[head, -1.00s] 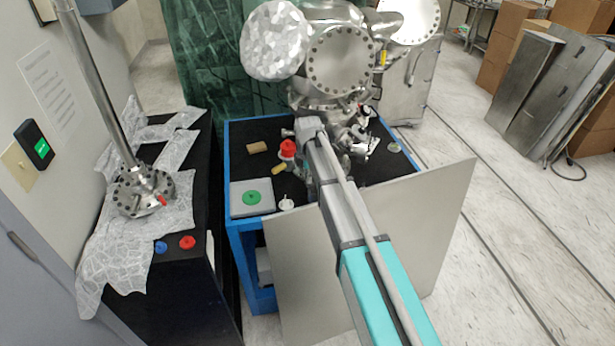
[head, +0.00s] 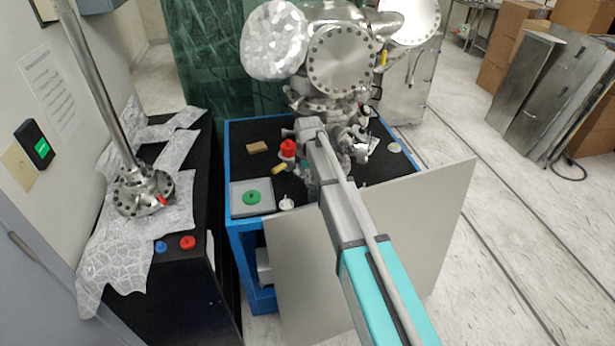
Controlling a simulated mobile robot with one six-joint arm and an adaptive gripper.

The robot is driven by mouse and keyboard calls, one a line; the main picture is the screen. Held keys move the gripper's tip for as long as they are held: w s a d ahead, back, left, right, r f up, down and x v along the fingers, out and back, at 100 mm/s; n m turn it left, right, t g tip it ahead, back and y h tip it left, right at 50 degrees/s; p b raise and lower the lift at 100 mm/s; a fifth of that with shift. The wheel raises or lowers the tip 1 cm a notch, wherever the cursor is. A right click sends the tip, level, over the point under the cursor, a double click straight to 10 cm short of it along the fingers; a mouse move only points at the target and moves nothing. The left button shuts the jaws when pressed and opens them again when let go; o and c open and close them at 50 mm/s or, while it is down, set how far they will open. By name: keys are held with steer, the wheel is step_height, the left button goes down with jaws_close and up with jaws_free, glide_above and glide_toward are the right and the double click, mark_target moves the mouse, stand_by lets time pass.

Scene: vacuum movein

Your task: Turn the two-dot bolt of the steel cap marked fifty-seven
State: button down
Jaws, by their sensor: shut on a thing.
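My arm reaches from the lower right across the blue-framed bench to the foot of the steel chamber. My gripper (head: 307,176) is at the arm's far end, low over the black bench top. It is mostly hidden by my own wrist and forearm. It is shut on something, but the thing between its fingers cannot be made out. The steel chamber (head: 342,57) carries a large round flange ringed with bolts. Smaller steel fittings (head: 360,141) crowd just right of my wrist. No number fifty-seven and no dot-marked bolt can be read at this size.
Beside my wrist are a red knob-like part (head: 288,148) and a yellow piece (head: 278,168). A grey tray (head: 238,207) with a green ring (head: 251,198) and a tan block (head: 257,147) lie left. A grey panel (head: 420,215) leans on the bench front.

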steer(key=c, duration=0.6)
jaws_free()
steer(key=shift+c, duration=0.2)
steer(key=shift+n, duration=0.5)
